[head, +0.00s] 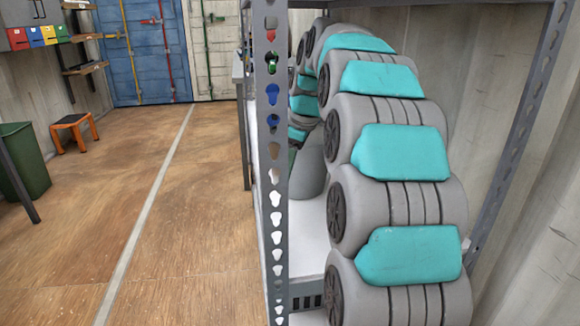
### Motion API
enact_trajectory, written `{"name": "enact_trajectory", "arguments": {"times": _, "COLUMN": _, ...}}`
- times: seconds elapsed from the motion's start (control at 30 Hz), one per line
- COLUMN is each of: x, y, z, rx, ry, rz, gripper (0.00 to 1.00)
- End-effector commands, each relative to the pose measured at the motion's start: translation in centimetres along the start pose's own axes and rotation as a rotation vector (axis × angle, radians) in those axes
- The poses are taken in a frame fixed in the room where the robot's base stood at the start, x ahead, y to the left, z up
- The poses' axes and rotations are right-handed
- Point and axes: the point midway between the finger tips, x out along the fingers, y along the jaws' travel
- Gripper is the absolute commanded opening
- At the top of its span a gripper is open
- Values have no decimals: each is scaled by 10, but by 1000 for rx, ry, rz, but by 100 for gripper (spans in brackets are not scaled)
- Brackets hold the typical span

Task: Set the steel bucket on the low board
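A chain of grey segments with teal pads arches through the right half of the head view; it looks like my arm, but I cannot be sure. Its far end turns down behind the perforated post. I cannot make out gripper fingers there. A plain grey rounded shape (312,170) stands on a pale surface (312,222) behind the post, partly covered by the grey segments. It may be the steel bucket, but I cannot tell. I cannot tell whether the pale surface is the low board.
A perforated grey post (271,215) stands close in front, with another (520,125) at the right. Open brown floor (150,230) with a pale line lies left. A green bin (25,160), an orange stool (73,128) and a blue door (145,55) are farther off.

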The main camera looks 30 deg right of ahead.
Motion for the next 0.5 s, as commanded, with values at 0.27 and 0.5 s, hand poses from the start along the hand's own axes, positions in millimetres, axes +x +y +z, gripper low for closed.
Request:
{"name": "enact_trajectory", "arguments": {"times": 0.27, "x": -5, "y": 0, "z": 0, "rx": 0, "ry": 0, "rz": -1, "gripper": 35}}
{"name": "enact_trajectory", "arguments": {"times": 0.5, "x": -35, "y": 1, "z": 0, "rx": 0, "ry": 1, "rz": 1, "gripper": 35}}
